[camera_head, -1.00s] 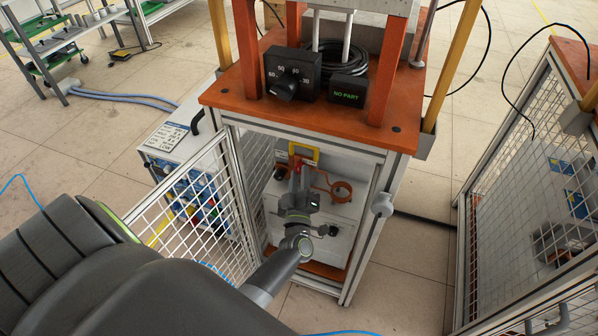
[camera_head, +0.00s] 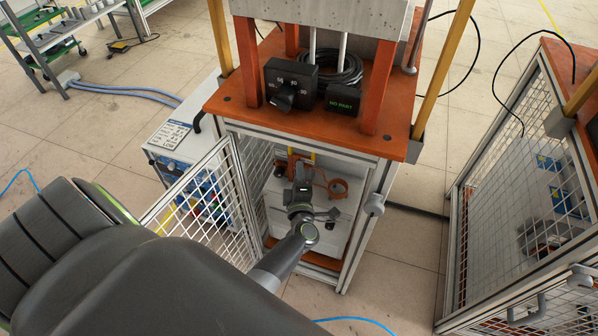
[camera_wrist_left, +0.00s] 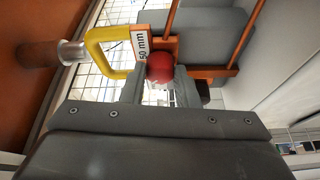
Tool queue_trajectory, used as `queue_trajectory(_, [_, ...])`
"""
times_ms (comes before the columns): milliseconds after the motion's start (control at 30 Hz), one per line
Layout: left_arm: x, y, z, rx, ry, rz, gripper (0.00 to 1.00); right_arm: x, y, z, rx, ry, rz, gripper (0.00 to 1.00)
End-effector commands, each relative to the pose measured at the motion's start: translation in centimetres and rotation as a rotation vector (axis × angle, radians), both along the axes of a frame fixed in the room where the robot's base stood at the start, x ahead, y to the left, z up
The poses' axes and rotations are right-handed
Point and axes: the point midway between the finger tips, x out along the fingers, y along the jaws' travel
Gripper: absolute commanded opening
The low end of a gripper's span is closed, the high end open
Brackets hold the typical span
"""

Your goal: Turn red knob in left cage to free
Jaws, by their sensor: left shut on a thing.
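The red knob (camera_wrist_left: 160,68) shows in the left wrist view between the two grey fingertips. My left gripper (camera_wrist_left: 160,82) is shut on it. In the head view my left gripper (camera_head: 300,175) reaches through the open front of the left cage (camera_head: 351,225), and hides most or all of the knob there. A yellow bracket (camera_wrist_left: 98,45) with a "50 mm" label (camera_wrist_left: 140,45) is right beside the knob in the wrist view. The wrist view looks rolled sideways. My right gripper is not in view.
The mesh door (camera_head: 190,200) of the left cage stands open to the left of my arm. An orange tabletop (camera_head: 235,105) with a dial box (camera_head: 290,78) and a "NO PART" display (camera_head: 342,99) is above. A second mesh cage (camera_head: 520,210) stands at right.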

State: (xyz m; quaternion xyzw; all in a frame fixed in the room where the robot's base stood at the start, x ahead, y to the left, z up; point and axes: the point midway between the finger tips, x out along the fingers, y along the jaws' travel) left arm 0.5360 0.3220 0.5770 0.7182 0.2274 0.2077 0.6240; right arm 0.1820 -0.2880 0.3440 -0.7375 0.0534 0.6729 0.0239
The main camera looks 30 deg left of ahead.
Motion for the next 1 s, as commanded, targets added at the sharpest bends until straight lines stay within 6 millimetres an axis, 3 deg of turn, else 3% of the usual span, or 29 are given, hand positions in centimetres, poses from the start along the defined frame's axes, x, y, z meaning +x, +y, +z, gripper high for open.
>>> queue_trajectory(600, [-0.06, 0.01, -0.1, -0.034, -0.006, 0.0, 0.05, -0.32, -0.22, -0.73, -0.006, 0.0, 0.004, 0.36])
queue_trajectory(633, [-0.06, 0.01, -0.1, -0.034, -0.006, 0.0, 0.3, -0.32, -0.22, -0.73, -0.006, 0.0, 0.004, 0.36])
queue_trajectory(767, [-0.05, 0.01, -0.07, -0.034, -0.006, 0.0, 0.47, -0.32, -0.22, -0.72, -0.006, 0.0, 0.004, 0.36])
queue_trajectory(1000, [-0.01, 0.0, 0.0, -0.033, -0.008, -0.001, 0.49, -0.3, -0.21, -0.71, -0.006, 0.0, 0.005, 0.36])
